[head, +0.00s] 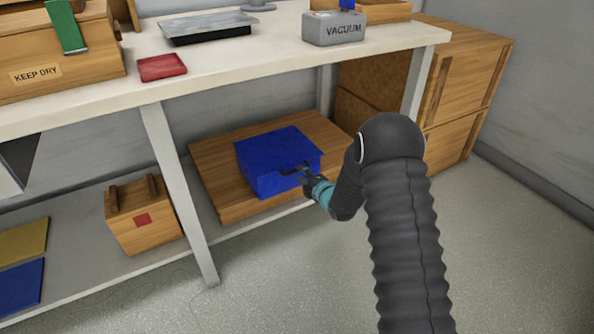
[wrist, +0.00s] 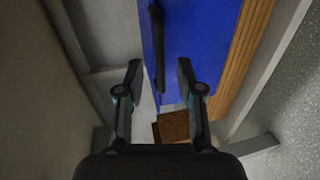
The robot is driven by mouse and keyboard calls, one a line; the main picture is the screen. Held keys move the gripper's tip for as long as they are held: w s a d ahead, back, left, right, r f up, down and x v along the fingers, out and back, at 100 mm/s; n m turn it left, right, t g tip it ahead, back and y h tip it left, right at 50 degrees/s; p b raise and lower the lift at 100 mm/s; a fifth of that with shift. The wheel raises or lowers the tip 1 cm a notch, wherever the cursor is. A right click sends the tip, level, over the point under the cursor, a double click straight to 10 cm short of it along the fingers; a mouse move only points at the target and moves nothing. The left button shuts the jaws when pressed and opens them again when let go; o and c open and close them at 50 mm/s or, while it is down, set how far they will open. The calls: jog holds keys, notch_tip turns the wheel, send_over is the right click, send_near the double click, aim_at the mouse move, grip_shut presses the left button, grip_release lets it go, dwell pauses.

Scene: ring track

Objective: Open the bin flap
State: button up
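The blue bin (head: 268,153) sits on a wooden board on the lower shelf, and its flap looks shut. My gripper (head: 297,174) is at the bin's front right side, with its fingers against or just in front of it. In the wrist view the blue face (wrist: 205,40) fills the upper middle. A dark handle bar (wrist: 156,48) stands along that face. My gripper (wrist: 161,78) is open there, its two fingers spread, with the bar's end between the fingertips. I cannot tell whether either finger touches the bar.
The white bench top (head: 240,63) hangs above the bin, and a white leg (head: 178,190) stands to its left. The wooden board (head: 212,165) lies under it. A wooden crate (head: 143,220) is at the left, and wooden cabinets (head: 470,85) at the right. The floor in front is clear.

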aim_at(297, 171)
jog(key=shift+x, duration=2)
grip_shut()
